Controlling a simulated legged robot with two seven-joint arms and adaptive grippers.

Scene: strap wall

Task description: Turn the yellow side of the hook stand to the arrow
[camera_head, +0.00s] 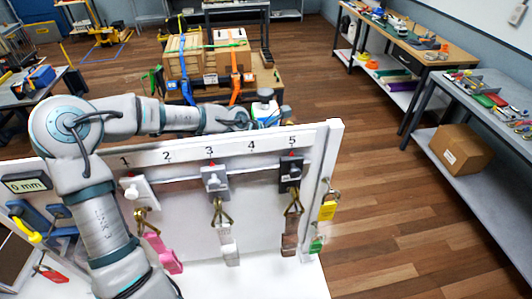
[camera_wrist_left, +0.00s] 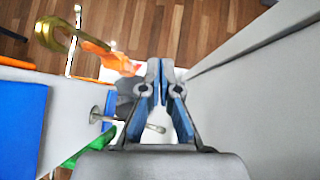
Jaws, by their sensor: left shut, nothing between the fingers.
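My left arm reaches over the top of the white strap wall (camera_head: 262,157) in the head view; its fingers are not clear there. In the left wrist view my left gripper (camera_wrist_left: 163,67) is shut and empty, its blue-lined fingers together. A brass hook (camera_wrist_left: 55,30) with an orange strap (camera_wrist_left: 104,52) shows at the upper left, apart from the fingertips. A dark grey piece (camera_wrist_left: 127,90) and a metal rod (camera_wrist_left: 100,116) are partly hidden beside the fingers. I cannot tell which part is the hook stand. No yellow side or arrow can be made out. My right gripper is out of view.
The wall's numbered front carries a pink strap (camera_head: 160,252), a pale strap (camera_head: 229,247) and a brown strap (camera_head: 290,236) on clips. Yellow (camera_head: 327,211) and green (camera_head: 317,245) tags hang at its right edge. A strapped box (camera_head: 207,57) stands behind.

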